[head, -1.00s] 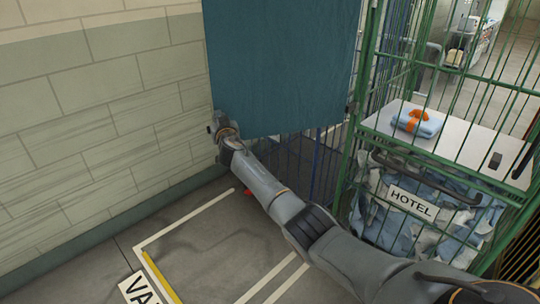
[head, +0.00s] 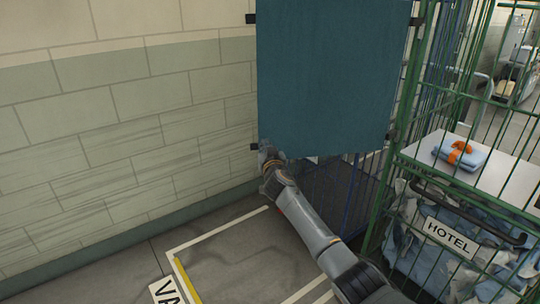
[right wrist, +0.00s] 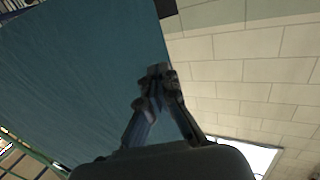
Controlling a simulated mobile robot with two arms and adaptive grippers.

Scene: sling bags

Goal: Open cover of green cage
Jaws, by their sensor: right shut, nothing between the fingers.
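A teal cloth cover (head: 325,75) hangs flat and upright, its right edge along a green cage post. It also fills the left of the right wrist view (right wrist: 80,70). The green cage (head: 405,95) stands to the right with wire bars. My right gripper (head: 268,150) is at the cover's lower left corner, close to a small dark clip. In the right wrist view the fingers (right wrist: 157,78) are together with nothing visible between them, beside the cover's edge. Whether they touch the cover, I cannot tell. My left gripper is not in view.
A block wall (head: 120,120) stands at the left. A bagged cage with a HOTEL sign (head: 450,236) and a blue folded item with orange ribbon (head: 460,154) are at the right. The floor with white lines (head: 225,250) is clear at lower left.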

